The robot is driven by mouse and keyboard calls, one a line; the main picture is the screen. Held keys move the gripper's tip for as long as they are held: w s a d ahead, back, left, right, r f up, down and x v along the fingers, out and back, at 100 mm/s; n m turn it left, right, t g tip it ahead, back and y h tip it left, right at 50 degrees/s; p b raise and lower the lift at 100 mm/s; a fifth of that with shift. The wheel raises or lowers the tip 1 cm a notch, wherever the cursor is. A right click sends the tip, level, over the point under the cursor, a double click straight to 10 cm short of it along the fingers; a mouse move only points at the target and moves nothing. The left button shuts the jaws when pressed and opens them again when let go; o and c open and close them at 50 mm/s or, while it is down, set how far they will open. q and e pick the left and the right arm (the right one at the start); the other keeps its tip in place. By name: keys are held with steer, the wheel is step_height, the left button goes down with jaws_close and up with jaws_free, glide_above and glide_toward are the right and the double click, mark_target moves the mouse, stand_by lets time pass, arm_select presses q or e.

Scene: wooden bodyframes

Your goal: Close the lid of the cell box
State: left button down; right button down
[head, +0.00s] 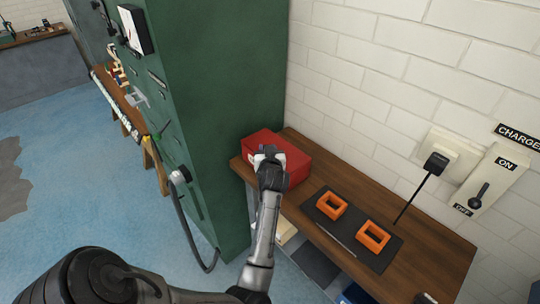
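The cell box is a red box (298,163) at the far left end of the wooden bench, beside the green cabinet. Its red top looks down or nearly down, but I cannot tell whether the lid is fully shut. My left gripper (268,152) is at the front of the box, over its near upper edge, and appears to be touching or very close to it. The gripper and wrist hide part of the box's front. The fingers are too small to show whether they are open or shut.
A dark mat (352,232) with two orange frames (373,236) lies on the wooden bench (440,255). A black plug (436,162) with a cable and an ON/OFF switch (481,194) are on the brick wall. A green cabinet (225,90) stands close left of the box.

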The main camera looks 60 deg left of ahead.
arm_select(q)
steer(key=shift+s+f+n+b, duration=0.1)
steer(key=shift+f+n+b, duration=0.2)
steer(key=shift+f+b, duration=0.15)
steer(key=c, duration=0.8)
jaws_free()
steer(key=shift+r, duration=0.1)
